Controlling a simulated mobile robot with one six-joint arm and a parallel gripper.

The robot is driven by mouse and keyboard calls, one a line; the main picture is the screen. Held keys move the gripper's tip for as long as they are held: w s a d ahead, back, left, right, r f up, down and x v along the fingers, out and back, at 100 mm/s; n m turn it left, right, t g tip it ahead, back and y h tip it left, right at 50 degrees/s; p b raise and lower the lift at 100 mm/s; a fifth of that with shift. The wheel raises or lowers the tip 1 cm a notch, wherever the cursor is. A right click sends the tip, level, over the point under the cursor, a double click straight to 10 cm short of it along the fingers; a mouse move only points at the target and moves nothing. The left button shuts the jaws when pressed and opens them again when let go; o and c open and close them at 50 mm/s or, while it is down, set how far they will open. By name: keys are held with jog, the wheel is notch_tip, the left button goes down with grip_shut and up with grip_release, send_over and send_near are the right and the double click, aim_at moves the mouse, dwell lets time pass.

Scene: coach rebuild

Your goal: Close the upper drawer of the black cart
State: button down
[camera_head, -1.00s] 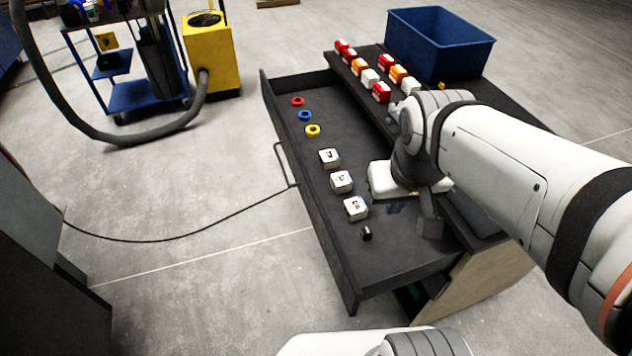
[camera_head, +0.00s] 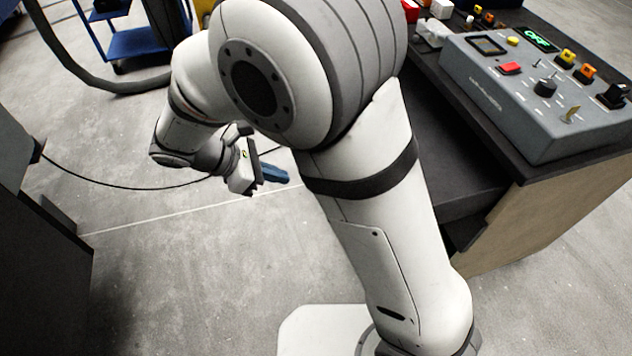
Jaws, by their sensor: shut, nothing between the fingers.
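The black cart (camera_head: 545,178) stands at the right, with a dark top and a wood-coloured end panel. The upper drawer (camera_head: 455,165) shows as a dark strip of floor projecting from under the cart top, so it is open. Its front panel, its handle and the things in it are hidden behind my arm. My gripper (camera_head: 280,175), with blue fingers, is shut and empty. It is left of my upper arm, over the grey floor on the drawer's outer side, and points right. I cannot tell its distance from the drawer front.
A grey control box (camera_head: 535,90) with knobs and an "OFF" display sits on the cart top. Small red and white blocks are partly visible behind it. A blue trolley (camera_head: 135,42) and a hose stand at the upper left. A dark cabinet (camera_head: 40,250) is at the left edge.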

jog(key=d+r+b+x, duration=0.2)
jog(key=x, duration=1)
jog(key=shift+w+d+f, duration=0.15)
jog(key=shift+w, duration=0.2)
jog(key=shift+d, duration=0.15)
